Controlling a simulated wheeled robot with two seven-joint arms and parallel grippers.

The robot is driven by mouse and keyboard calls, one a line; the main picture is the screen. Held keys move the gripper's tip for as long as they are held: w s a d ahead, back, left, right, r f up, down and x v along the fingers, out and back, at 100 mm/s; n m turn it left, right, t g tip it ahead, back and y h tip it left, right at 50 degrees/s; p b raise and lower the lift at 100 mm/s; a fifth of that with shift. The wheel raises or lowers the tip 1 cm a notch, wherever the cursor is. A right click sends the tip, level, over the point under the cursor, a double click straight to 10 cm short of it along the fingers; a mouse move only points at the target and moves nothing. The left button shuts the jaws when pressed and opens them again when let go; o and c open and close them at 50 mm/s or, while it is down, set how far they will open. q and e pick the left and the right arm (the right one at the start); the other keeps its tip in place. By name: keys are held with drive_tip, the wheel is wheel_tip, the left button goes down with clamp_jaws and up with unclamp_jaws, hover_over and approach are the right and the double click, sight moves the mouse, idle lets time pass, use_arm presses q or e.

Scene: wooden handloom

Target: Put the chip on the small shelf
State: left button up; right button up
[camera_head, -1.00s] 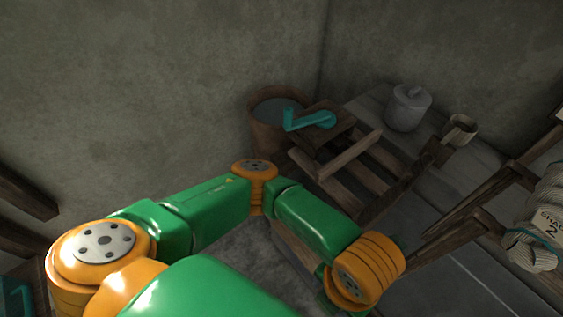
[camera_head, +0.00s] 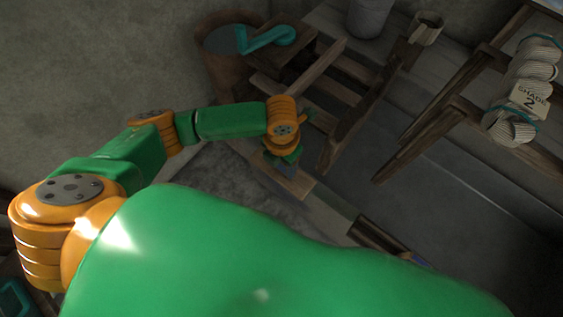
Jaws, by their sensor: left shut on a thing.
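My left arm comes in from the left and reaches toward the wooden frame. My left gripper (camera_head: 285,167) points down at its end, small and dark, just above a pale wooden board (camera_head: 303,187). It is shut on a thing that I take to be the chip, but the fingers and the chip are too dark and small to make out. I cannot tell whether this board is the small shelf, or whether the gripper touches it. My right gripper is not in view.
A brown bucket (camera_head: 215,65) and a teal crank (camera_head: 270,38) are at the back. A grey jar (camera_head: 368,17) stands right of them. Wooden beams (camera_head: 365,105) slope beside the gripper. Yarn skeins with a "SHADE 2" tag (camera_head: 528,98) hang at right. Dark floor lies open at lower right.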

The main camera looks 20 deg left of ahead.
use_arm(q)
drive_tip(key=shift+f, duration=0.1)
drive_tip(key=o, duration=1.3)
drive_tip(key=shift+r, duration=0.2)
wheel_tip(320, 180, up, 12)
drive_tip(key=shift+f+p, duration=0.1)
drive_tip(key=shift+p, duration=1.05)
